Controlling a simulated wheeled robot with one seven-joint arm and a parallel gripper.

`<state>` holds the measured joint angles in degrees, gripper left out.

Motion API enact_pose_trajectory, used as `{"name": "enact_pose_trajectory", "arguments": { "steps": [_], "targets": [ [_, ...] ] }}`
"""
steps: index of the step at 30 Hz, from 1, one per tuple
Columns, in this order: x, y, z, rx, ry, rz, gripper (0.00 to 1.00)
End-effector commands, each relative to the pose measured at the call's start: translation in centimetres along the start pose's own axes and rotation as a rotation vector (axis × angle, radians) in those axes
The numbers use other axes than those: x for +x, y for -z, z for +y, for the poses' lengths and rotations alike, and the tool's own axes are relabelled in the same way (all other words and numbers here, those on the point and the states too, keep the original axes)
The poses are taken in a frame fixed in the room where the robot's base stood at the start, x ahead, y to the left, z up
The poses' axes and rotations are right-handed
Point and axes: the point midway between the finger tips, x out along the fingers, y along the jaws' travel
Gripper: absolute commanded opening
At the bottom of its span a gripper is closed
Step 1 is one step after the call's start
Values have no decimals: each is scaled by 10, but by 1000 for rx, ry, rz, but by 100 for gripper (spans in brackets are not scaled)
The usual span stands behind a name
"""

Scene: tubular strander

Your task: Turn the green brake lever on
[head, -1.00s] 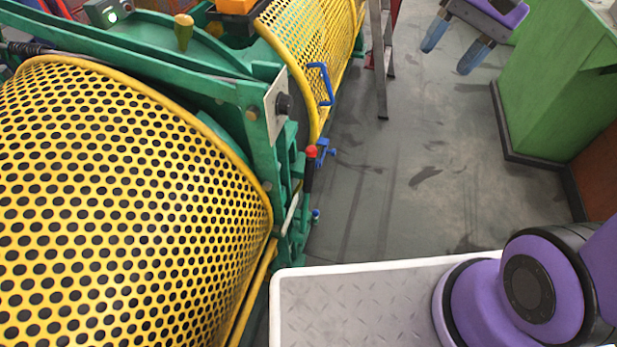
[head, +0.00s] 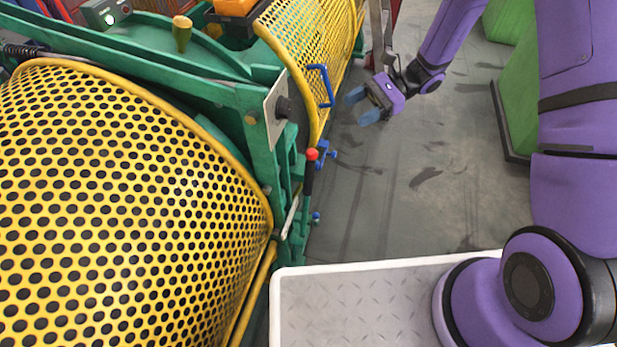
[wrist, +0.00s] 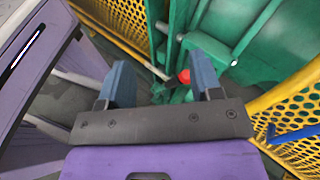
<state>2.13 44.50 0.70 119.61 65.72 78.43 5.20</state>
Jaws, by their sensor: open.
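A lever with a red knob and a black grip (head: 310,165) stands upright at the right end of the green machine frame. Its red knob also shows in the wrist view (wrist: 184,76), between my fingertips in the picture but farther off. My gripper (head: 362,106) is open and empty, to the right of the machine and above and right of the lever in the head view. Its two blue fingers (wrist: 162,78) are apart and do not touch the lever. I cannot tell for certain which is the brake lever.
Yellow perforated guards (head: 130,200) cover the machine. A blue handle (head: 321,84) sticks out from the far guard near my gripper. A white-rimmed platform (head: 360,300) lies in front. A green cabinet (head: 515,100) stands at right. Grey floor (head: 430,190) between is clear.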

Motion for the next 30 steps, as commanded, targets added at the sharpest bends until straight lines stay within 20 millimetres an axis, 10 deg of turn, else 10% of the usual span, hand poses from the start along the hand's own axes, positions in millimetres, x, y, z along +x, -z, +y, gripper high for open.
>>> {"name": "enact_pose_trajectory", "arguments": {
  "steps": [18, 30],
  "targets": [
    [76, 202, 28, 472, 348, -290, 59],
    [99, 249, 47, 577, 443, -337, 59]
  ]
}}
